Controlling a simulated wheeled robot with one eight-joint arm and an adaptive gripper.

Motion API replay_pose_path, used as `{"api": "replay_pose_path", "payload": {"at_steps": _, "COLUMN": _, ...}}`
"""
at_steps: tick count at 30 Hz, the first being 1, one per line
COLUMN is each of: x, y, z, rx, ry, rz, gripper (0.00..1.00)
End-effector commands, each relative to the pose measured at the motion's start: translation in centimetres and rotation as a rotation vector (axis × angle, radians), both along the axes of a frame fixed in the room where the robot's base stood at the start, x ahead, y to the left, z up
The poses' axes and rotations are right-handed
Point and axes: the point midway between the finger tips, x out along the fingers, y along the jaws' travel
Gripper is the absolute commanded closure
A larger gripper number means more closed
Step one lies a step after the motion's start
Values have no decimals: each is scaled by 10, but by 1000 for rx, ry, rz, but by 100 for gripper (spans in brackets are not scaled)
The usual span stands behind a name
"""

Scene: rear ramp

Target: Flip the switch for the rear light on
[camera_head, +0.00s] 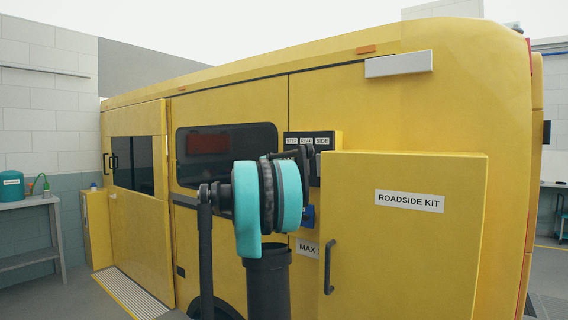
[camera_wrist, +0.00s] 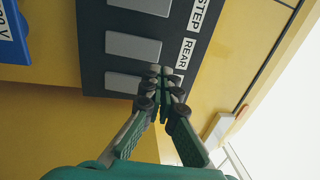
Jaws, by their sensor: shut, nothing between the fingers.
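A dark switch panel (camera_wrist: 98,45) is on the yellow vehicle wall, with labels STEP, REAR and, in the head view (camera_head: 289,136), SIDE. In the wrist view, grey rockers form a row. The middle rocker (camera_wrist: 133,46) lines up with the REAR label (camera_wrist: 185,53); the STEP rocker (camera_wrist: 150,5) is above it and a third rocker (camera_wrist: 122,83) below. My gripper (camera_wrist: 160,72) is shut and empty. Its tips appear over the panel just below the REAR label, right of the rockers; contact cannot be told. In the head view my arm hides most of the panel.
A yellow ROADSIDE KIT door (camera_head: 400,255) with a dark handle (camera_head: 329,266) stands right of my arm. A blue fitting (camera_wrist: 12,35) sits left of the panel in the wrist view. A white lamp (camera_head: 398,64) is high on the wall. A bench (camera_head: 30,202) stands far left.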

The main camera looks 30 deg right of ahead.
Motion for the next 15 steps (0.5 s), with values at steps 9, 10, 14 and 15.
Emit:
{"api": "replay_pose_path", "payload": {"at_steps": 9, "x": 22, "y": -55, "z": 9, "rx": 0, "ry": 0, "rz": -1, "gripper": 100}}
{"api": "replay_pose_path", "payload": {"at_steps": 10, "x": 24, "y": -59, "z": 10, "rx": 0, "ry": 0, "rz": -1, "gripper": 100}}
{"api": "replay_pose_path", "payload": {"at_steps": 14, "x": 29, "y": -71, "z": 12, "rx": 0, "ry": 0, "rz": -1, "gripper": 100}}
{"api": "replay_pose_path", "payload": {"at_steps": 15, "x": 30, "y": -73, "z": 12, "rx": 0, "ry": 0, "rz": -1, "gripper": 100}}
